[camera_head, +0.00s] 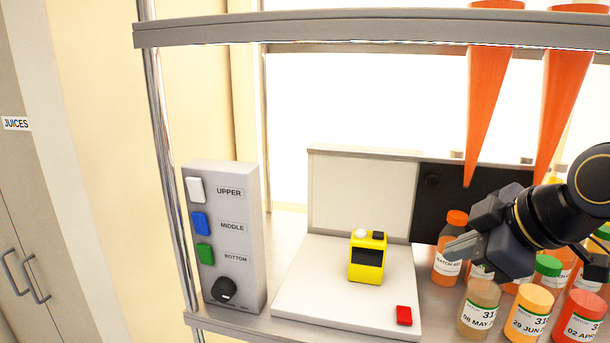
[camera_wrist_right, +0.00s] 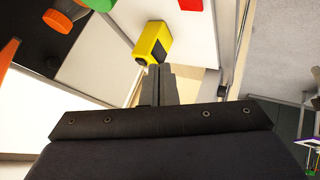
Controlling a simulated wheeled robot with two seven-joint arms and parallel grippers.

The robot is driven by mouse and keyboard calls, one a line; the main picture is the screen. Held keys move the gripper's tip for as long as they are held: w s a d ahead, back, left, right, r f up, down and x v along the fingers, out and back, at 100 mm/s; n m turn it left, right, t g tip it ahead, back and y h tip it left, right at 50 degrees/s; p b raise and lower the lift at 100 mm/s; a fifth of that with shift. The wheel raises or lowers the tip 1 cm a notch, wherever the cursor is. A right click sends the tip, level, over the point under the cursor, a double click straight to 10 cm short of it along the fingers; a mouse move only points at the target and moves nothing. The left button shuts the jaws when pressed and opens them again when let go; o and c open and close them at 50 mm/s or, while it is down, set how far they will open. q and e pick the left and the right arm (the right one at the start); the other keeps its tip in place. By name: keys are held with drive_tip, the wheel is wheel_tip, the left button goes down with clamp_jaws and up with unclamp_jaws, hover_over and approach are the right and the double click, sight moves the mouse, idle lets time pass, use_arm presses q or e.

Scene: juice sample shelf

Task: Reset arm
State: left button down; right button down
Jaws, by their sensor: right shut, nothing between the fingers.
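My right gripper (camera_head: 456,246) comes in from the right, above the shelf, with its fingers pointing left, in front of the juice bottles. Its fingers are shut with nothing between them; in the right wrist view the closed fingers (camera_wrist_right: 160,85) show at the centre. A yellow device (camera_head: 367,257) with a dark screen stands on the white platform (camera_head: 310,285), left of the gripper and apart from it. It also shows just beyond the fingertips in the right wrist view (camera_wrist_right: 152,42). My left gripper is in neither view.
A grey control box (camera_head: 237,240) with white, blue and green buttons and a black knob stands at the left. A red block (camera_head: 404,315) lies at the platform's front right. Several juice bottles (camera_head: 479,306) crowd the right. Orange cones (camera_head: 487,100) hang from the upper shelf (camera_head: 330,29).

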drive_tip(key=s+f+m+g, duration=0.1)
drive_tip(key=s+f+m, duration=0.6)
drive_tip(key=f, duration=0.5)
drive_tip(key=s+a+f+m+g, duration=0.1)
drive_tip(key=s+f+m, duration=0.6)
drive_tip(key=s+f, duration=0.3)
wheel_tip(320, 180, down, 4)
drive_tip(key=shift+s+r, duration=0.2)
